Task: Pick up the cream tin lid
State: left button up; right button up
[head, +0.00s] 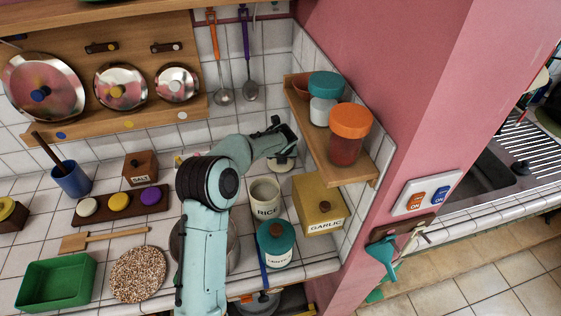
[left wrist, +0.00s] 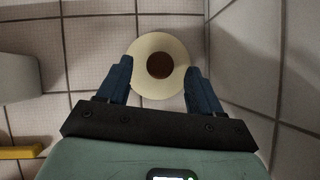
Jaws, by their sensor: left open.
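The cream tin lid (left wrist: 142,78), a round cream disc with a dark brown knob (left wrist: 159,65), lies on the white tiles in the left wrist view. In the head view the cream tin lid (head: 283,165) shows at the back of the counter, partly covered by my gripper. My left gripper (left wrist: 159,78) is open, with one blue finger on each side of the lid. In the head view my left gripper (head: 281,143) is over the lid, under the corner shelf. I cannot tell whether the fingers touch the lid. My right gripper is not in view.
A wooden shelf (head: 299,108) with jars juts out just right of the gripper. The cream RICE canister (head: 265,200), yellow GARLIC box (head: 325,217) and teal-lidded tin (head: 275,242) stand in front. A tiled wall (left wrist: 265,65) is close on the right in the left wrist view.

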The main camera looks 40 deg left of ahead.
pick_arm(q)
jog(key=shift+x, duration=0.95)
jog(key=shift+r, duration=0.1)
jog(key=shift+c, duration=0.6)
jog(key=c, duration=1)
